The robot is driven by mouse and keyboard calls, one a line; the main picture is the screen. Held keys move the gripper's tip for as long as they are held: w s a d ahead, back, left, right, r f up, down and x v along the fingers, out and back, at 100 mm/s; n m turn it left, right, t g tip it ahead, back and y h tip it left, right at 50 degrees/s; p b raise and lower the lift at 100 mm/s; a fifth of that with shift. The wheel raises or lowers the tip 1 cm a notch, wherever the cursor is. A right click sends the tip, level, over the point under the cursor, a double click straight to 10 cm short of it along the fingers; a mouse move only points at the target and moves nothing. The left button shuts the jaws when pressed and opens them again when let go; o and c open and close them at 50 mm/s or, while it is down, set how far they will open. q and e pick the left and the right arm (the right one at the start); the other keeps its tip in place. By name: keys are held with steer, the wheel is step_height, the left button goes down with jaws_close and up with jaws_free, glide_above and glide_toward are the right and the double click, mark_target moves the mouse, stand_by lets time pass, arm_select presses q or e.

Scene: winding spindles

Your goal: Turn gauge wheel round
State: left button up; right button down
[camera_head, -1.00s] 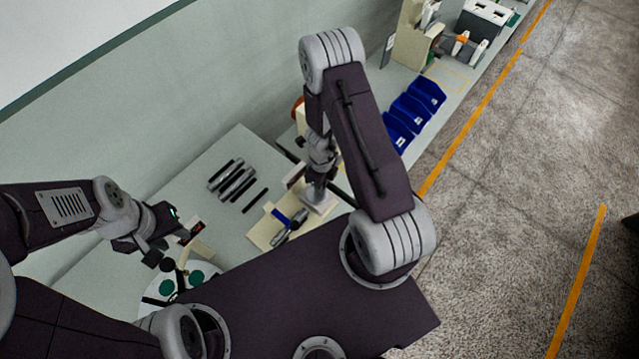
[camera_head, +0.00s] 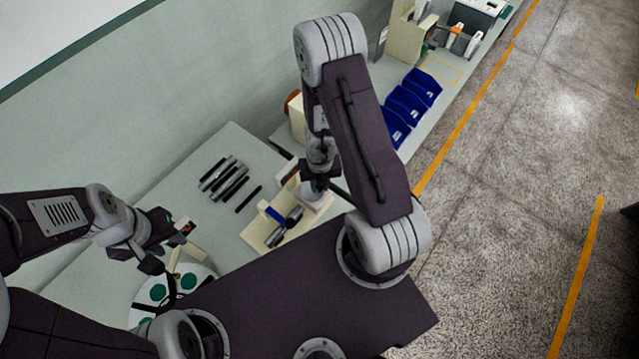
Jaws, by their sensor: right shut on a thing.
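A white round plate with green discs (camera_head: 172,289) lies at the lower left, partly hidden by my arm; I cannot tell whether it is the gauge wheel. My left gripper (camera_head: 168,246) hangs just above and beside its far edge; I cannot make out whether its jaws hold anything. My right gripper (camera_head: 316,188) points down at a pale block (camera_head: 318,203) beside the cream tray. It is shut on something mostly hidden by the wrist.
A cream tray (camera_head: 254,236) holds a blue piece and grey cylinders. Several dark rods (camera_head: 228,182) lie on the bench behind it. Blue bins (camera_head: 408,103) stand further back along the bench. Grey floor with orange lines is clear at right.

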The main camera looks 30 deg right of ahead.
mark_target(318, 195)
steer(key=m, duration=0.3)
steer(key=m+b, duration=0.1)
steer(key=shift+s+a+m, duration=0.3)
steer(key=shift+s, duration=0.05)
steer(key=shift+s+a+m, duration=0.1)
steer(key=shift+a+m, duration=0.05)
steer(key=shift+m, duration=0.65)
steer(key=shift+s+a+m, duration=0.1)
steer(key=shift+a+m, duration=0.05)
steer(key=shift+m, duration=0.65)
steer(key=shift+m, duration=0.3)
steer(key=c, duration=1.2)
jaws_free()
steer(key=shift+a, duration=0.1)
steer(key=shift+r, duration=0.1)
step_height(318, 195, up, 9)
steer(key=p, duration=0.8)
steer(key=shift+p, duration=0.3)
